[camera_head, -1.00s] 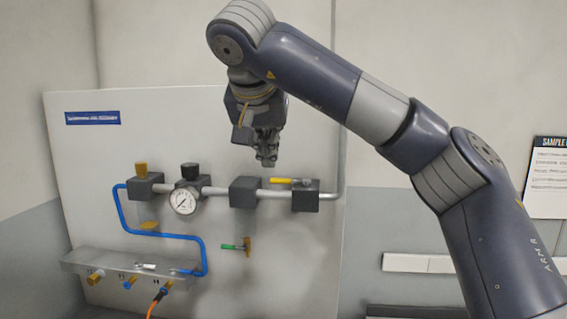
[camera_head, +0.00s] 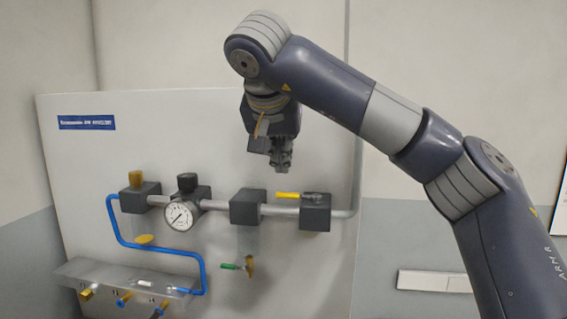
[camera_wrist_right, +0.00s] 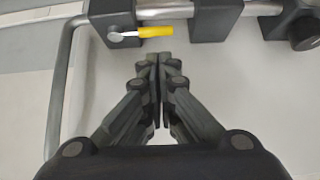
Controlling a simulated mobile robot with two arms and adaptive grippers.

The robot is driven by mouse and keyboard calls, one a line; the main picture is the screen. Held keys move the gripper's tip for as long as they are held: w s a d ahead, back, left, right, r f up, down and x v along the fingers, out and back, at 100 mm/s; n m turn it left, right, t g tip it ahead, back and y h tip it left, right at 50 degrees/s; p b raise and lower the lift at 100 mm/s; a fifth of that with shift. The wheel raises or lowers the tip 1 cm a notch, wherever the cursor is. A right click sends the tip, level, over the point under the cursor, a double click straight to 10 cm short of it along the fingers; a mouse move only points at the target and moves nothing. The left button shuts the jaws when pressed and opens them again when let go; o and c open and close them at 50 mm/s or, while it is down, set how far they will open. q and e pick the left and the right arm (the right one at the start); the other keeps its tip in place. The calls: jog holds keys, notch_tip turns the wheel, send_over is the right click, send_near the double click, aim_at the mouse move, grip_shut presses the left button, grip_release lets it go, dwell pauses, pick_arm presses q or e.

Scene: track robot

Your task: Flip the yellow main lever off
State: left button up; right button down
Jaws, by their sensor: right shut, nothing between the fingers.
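The yellow main lever (camera_head: 289,195) lies flat along the pipe, in front of the rightmost dark block (camera_head: 316,218) on the white panel. Its grip points left and its grey end sits on the block. My right gripper (camera_head: 283,168) is shut and empty, pointing down above the lever and apart from it. In the right wrist view the shut fingers (camera_wrist_right: 158,62) are just below the yellow lever (camera_wrist_right: 156,31), which lies level beside its block (camera_wrist_right: 113,20). A gap shows between fingertips and lever. My left gripper is not in view.
The grey pipe (camera_head: 282,210) runs through several dark blocks and bends upward at the right. A round gauge (camera_head: 180,215), a blue hose (camera_head: 150,247) and a small green-handled valve (camera_head: 232,266) are nearby. A grey manifold shelf (camera_head: 75,270) juts out at lower left.

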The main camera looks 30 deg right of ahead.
aim_at(297, 196)
jog(key=p+x, duration=0.2)
jog(key=x, duration=0.5)
jog(key=shift+w+d+f+p, duration=0.1)
jog(key=shift+w+d+p, duration=0.1)
jog(key=shift+d+p, duration=0.15)
jog(key=shift+w+d+f, duration=0.1)
jog(key=shift+w+f, duration=0.1)
jog(key=shift+f, duration=0.05)
jog(key=shift+w+d+f, duration=0.1)
jog(key=shift+w+f, duration=0.15)
jog(key=shift+f, duration=0.1)
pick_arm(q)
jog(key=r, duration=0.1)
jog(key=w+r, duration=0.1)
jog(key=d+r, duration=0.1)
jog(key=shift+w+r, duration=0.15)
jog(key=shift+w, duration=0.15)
pick_arm(e)
jog(key=shift+s, duration=0.1)
